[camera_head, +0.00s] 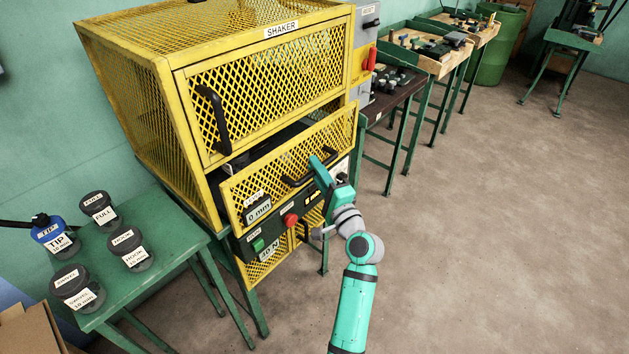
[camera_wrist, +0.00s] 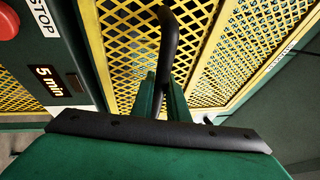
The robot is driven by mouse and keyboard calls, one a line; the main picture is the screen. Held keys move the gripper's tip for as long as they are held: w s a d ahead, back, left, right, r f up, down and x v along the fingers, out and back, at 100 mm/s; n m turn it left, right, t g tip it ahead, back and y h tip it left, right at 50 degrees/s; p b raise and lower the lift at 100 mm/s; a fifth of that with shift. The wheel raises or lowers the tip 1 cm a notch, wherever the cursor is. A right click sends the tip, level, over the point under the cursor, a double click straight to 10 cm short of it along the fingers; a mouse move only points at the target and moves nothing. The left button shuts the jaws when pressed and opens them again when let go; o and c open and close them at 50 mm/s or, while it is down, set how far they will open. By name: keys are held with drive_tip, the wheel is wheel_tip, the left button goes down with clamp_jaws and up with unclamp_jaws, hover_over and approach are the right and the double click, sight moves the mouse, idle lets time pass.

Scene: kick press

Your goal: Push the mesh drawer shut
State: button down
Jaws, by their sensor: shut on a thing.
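The yellow mesh drawer (camera_head: 262,183) sits under the upper mesh door of the shaker and stands out from the frame, with a dark gap above its front. Its mesh front also fills the back of the wrist view (camera_wrist: 128,45). The drawer's black bar handle (camera_head: 292,182) runs across the front; in the wrist view the handle (camera_wrist: 168,38) rises from between my fingers. My gripper (camera_head: 319,167) is at the right part of the handle and shut on it. The fingers (camera_wrist: 165,98) hide part of the handle.
Below the drawer is a panel with a red stop button (camera_head: 290,219) and a green button (camera_head: 258,245). A green table (camera_head: 175,245) with several labelled jars stands at left. Benches (camera_head: 397,97) line the back right. The floor (camera_head: 480,230) at right is clear.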

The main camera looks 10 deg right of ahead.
sight(303, 164)
drive_tip(key=w+a, duration=0.3)
drive_tip(key=w, duration=0.1)
drive_tip(key=shift+w+a, duration=0.25)
drive_tip(key=shift+a, duration=0.1)
drive_tip(key=c, duration=1.8)
unclamp_jaws()
drive_tip(key=shift+o, duration=0.4)
drive_tip(key=shift+d, duration=0.1)
drive_tip(key=shift+s+d, duration=0.1)
drive_tip(key=shift+s+f, duration=0.1)
drive_tip(key=shift+s, duration=0.15)
drive_tip(key=v, duration=1)
